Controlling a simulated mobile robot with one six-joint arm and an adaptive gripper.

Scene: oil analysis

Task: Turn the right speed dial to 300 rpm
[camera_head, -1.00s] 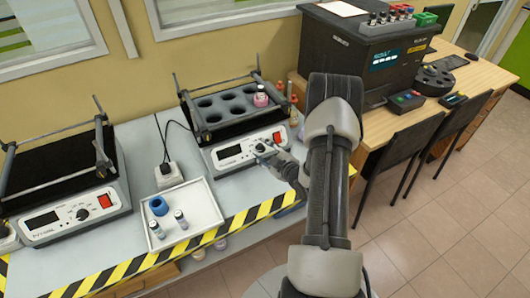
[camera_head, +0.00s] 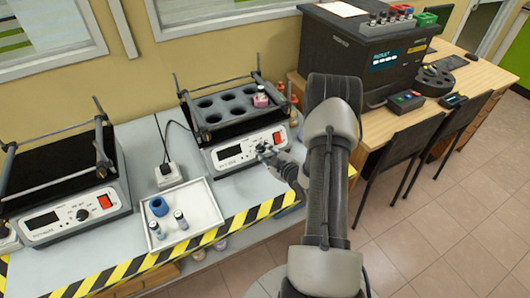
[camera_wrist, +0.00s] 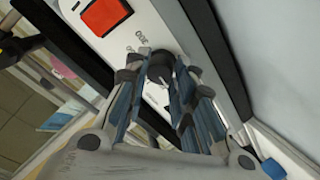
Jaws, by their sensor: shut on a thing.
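The right shaker (camera_head: 228,158) stands on the bench with a display and a red switch (camera_head: 277,138) on its front panel. The same red switch is large in the wrist view (camera_wrist: 106,14). My gripper (camera_head: 264,152) is at this panel. In the wrist view my gripper (camera_wrist: 163,72) has its two fingers on either side of the dark round speed dial (camera_wrist: 160,66) and is shut on it. The fingers cover part of the dial, and its setting cannot be read. The display digits are too small to read.
A white tray (camera_head: 205,208) with a blue ring (camera_head: 158,206) and small vials stands left of my gripper. The left shaker (camera_head: 70,210) is further left. A rack on the right shaker holds a pink-labelled jar (camera_head: 261,98). Striped tape (camera_head: 125,268) marks the bench edge.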

